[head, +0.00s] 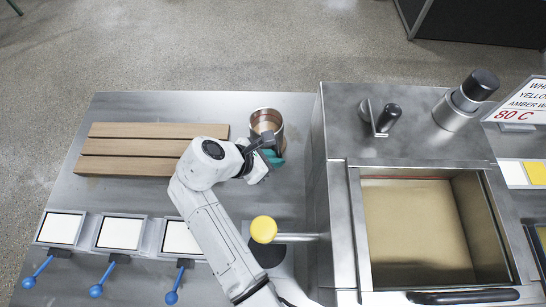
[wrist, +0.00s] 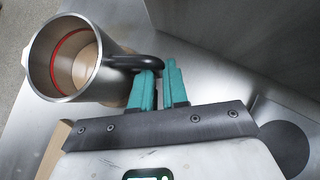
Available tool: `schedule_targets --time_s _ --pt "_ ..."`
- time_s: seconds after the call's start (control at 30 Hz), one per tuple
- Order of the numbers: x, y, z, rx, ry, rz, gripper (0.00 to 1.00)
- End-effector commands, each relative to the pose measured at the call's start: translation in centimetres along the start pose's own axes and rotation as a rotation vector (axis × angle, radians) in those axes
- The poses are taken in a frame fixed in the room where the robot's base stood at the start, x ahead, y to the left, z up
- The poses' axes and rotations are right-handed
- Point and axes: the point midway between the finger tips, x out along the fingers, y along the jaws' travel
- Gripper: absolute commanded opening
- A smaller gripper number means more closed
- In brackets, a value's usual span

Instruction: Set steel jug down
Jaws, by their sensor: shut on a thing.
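The steel jug (head: 267,122) is upright near the far edge of the steel table (head: 235,215), between the wooden slats and the steel tank unit. In the wrist view the jug (wrist: 44,60) is seen from above, with a red ring line inside and a dark handle (wrist: 133,62) toward my gripper. My gripper (wrist: 162,78) has green fingers shut on the handle; in the head view my gripper (head: 272,156) is just on the near side of the jug. The jug's base is partly hidden, so I cannot tell whether it touches the table.
A wooden slatted board (head: 140,148) lies left of the jug. The open tank (head: 415,230) stands to the right, its wall close by. A yellow knob (head: 263,229) is nearer me. Several white plates with blue-knobbed levers (head: 96,290) line the front left.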

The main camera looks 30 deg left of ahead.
Motion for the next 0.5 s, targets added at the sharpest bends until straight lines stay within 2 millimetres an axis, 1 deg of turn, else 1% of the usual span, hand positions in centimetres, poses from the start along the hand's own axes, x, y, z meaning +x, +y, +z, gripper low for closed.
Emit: schedule_targets --time_s 0.03,0.3,0.5 --pt "0.03 0.00 -0.03 0.000 0.000 0.000 0.15" --pt "0.01 0.01 0.00 0.000 0.000 0.000 0.40" --pt "-0.01 0.02 0.02 0.000 -0.001 0.000 0.40"
